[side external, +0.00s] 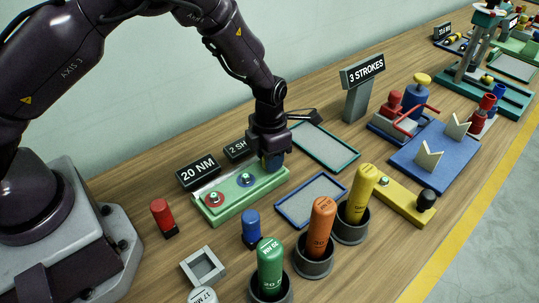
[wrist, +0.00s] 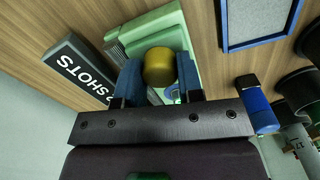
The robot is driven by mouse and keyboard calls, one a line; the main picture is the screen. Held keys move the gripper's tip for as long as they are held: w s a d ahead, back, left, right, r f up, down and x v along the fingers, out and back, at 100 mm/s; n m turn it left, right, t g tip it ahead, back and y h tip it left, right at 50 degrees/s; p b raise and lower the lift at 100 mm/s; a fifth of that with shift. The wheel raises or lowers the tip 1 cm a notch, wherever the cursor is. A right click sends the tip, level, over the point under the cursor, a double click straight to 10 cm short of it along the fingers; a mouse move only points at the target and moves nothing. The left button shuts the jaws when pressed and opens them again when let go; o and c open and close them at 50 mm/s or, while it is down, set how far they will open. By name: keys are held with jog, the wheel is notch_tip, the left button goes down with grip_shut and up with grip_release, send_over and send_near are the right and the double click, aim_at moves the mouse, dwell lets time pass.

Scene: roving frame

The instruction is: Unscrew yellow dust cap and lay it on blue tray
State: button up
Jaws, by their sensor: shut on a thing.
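The yellow dust cap (wrist: 158,64) shows in the wrist view between the two blue fingers of my gripper (wrist: 158,77), which is shut on it. In the side view my gripper (side external: 271,161) points down over the right end of the green block (side external: 238,203), and its fingers hide the cap there. I cannot tell whether the cap is still threaded on its fitting. The blue-rimmed tray (side external: 284,213) lies in front and to the right of the block. It is empty, and it also shows at the top right of the wrist view (wrist: 226,47).
Red (side external: 214,198) and blue (side external: 246,180) fittings sit on the block. Signs stand behind it, including "20 NM" (side external: 198,173). Green (side external: 270,262), orange (side external: 321,220) and yellow (side external: 361,190) tools stand in dark cups near the tray. A green-rimmed tray (side external: 340,168) lies behind.

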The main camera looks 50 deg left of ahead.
jog(key=n, duration=0.5)
jog(key=o, duration=1)
jog(key=shift+r, duration=0.1)
